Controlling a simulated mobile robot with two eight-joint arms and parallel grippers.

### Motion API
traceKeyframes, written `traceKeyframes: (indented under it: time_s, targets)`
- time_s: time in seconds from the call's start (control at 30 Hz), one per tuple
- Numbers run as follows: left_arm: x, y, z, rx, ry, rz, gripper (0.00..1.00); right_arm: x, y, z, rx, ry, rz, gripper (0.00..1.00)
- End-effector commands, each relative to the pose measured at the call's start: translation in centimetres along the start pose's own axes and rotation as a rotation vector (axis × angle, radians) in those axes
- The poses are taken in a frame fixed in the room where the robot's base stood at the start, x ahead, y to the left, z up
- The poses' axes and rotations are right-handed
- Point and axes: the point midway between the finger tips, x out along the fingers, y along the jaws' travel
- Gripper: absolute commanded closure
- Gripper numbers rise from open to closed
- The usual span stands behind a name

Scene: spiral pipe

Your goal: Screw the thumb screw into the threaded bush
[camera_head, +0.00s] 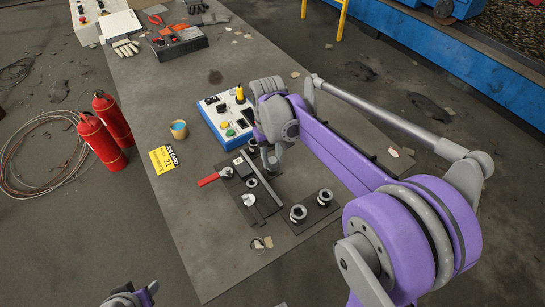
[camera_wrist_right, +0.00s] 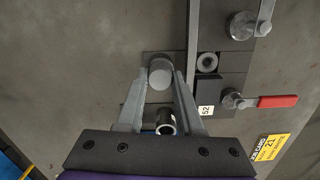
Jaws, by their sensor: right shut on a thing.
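My right gripper (camera_wrist_right: 160,78) is shut on a grey round-headed piece, seemingly the thumb screw (camera_wrist_right: 160,72), seen from above at its fingertips. In the head view the right gripper (camera_head: 271,164) is low over the fixture. A ring with a dark hole, possibly the threaded bush (camera_wrist_right: 207,62), lies right of the held piece, beside a long bar. A hollow cylinder (camera_wrist_right: 166,122) shows between the fingers. I cannot tell whether the held piece touches the plate below. Part of my left arm (camera_head: 132,297) shows at the bottom edge; its fingers are not clear.
A toggle clamp with a red handle (camera_head: 209,179) and a second clamp (camera_wrist_right: 240,25) flank the ring. Two collars (camera_head: 298,212) and (camera_head: 325,196) stand on a dark plate at the right. A blue control box (camera_head: 212,132) stands behind. The table's front left is clear.

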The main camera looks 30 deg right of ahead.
Motion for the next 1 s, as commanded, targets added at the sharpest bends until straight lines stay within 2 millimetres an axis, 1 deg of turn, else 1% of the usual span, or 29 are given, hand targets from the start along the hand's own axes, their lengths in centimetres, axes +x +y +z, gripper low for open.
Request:
traceKeyframes:
  time_s: [0.03,1.0]
  targets:
    - [0.03,0.00,0.03,0.000,0.000,0.000,0.50,0.10,-0.42,0.09,0.052,-0.004,-0.014,1.00]
    - [0.32,0.00,0.29,0.000,-0.002,0.000,0.50,0.29,-0.47,0.64,1.617,-0.034,-0.109,1.00]
